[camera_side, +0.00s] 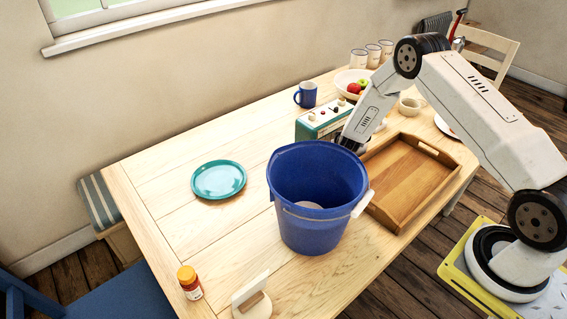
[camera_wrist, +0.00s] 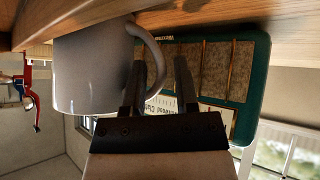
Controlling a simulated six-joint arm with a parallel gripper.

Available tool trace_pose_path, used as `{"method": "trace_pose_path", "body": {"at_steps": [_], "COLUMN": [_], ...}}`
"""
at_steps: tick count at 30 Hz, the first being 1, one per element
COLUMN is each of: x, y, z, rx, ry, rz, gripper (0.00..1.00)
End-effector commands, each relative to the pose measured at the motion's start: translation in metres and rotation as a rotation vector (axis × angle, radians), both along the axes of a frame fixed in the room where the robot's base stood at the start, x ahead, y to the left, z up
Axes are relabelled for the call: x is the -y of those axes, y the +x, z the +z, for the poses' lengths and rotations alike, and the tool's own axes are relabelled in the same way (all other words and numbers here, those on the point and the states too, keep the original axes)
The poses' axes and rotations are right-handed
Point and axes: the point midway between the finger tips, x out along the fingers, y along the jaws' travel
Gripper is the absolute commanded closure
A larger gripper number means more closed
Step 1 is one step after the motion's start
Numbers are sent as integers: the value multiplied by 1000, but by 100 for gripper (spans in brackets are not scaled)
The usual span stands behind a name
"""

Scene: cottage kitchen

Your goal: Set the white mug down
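The white mug (camera_wrist: 88,70) shows large in the wrist view, which is turned so that the wood lies at the top. Its base end meets or sits behind a wooden edge; contact is unclear. Its handle (camera_wrist: 158,55) points toward the green radio. My gripper (camera_wrist: 160,75) has its two dark fingers apart, with the handle at or between their tips and a gap visible. In the side view my gripper (camera_side: 350,143) is low by the radio, behind the bucket rim; the mug is mostly hidden there by my arm.
A blue bucket (camera_side: 312,228) stands in front of my gripper. The green radio (camera_side: 322,120) is close behind, also in the wrist view (camera_wrist: 248,100). A wooden tray (camera_side: 410,180) lies to the right. A teal plate (camera_side: 218,180) and bare table (camera_side: 165,235) are on the left.

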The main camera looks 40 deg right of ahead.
Motion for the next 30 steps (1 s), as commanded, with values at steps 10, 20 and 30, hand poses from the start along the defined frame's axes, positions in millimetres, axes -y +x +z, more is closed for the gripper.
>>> {"method": "trace_pose_path", "body": {"at_steps": [10,20,30], "x": [2,2,2], "y": [2,2,2], "z": [-3,-3,-2], "rx": [0,0,2], "ry": [1,1,-1], "rz": [-1,-1,0], "gripper": [63,78,100]}}
